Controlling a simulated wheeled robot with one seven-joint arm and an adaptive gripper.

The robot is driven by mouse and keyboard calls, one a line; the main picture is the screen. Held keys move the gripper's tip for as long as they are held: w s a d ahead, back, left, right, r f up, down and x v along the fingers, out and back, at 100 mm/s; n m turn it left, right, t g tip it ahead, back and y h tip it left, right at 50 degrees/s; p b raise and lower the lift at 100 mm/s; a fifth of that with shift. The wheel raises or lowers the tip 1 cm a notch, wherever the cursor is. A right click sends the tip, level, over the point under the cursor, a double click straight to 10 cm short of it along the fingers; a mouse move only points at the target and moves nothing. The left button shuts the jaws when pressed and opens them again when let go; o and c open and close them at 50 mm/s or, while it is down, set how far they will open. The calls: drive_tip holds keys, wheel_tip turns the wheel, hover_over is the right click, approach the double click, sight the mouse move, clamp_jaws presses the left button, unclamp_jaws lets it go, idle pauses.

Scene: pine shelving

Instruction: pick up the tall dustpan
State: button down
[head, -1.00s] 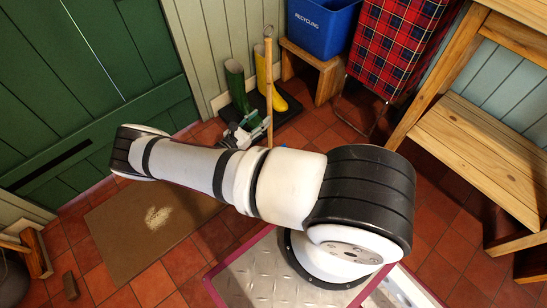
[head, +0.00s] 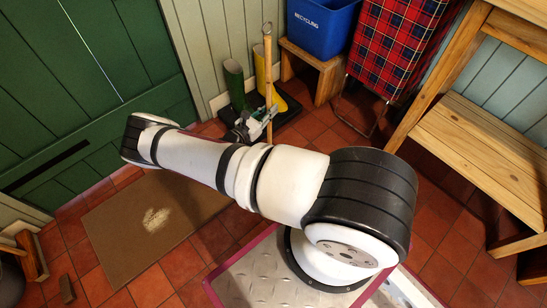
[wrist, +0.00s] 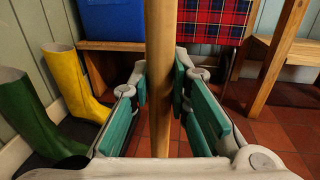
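The tall dustpan shows as a long upright wooden handle (head: 268,62) in front of the boots in the head view. In the wrist view the handle (wrist: 161,70) runs upright through the middle of the picture. My gripper (head: 266,117) is around the handle, low on the part seen from the head. In the wrist view the teal finger pads of my gripper (wrist: 160,88) stand close on both sides of the handle and appear shut on it. The pan at the lower end is hidden in both views, behind my arm and gripper.
Green boots (head: 235,85) and yellow boots (head: 264,70) stand on a dark tray behind the handle. A blue recycling bin (head: 322,28) sits on a wooden stool (head: 322,68). A tartan cloth (head: 393,45) and pine shelving (head: 480,140) are to the right. A brown mat (head: 150,225) lies left.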

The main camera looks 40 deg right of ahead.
sight(267, 104)
drive_tip(key=shift+r, duration=0.15)
idle(0.3)
drive_tip(key=shift+r+p, duration=0.95)
drive_tip(key=shift+r, duration=0.8)
drive_tip(key=s+r+p, duration=0.1)
drive_tip(key=s+p, duration=0.4)
drive_tip(key=s, duration=1.1)
drive_tip(key=shift+d+r, duration=0.2)
drive_tip(key=shift+d, duration=0.05)
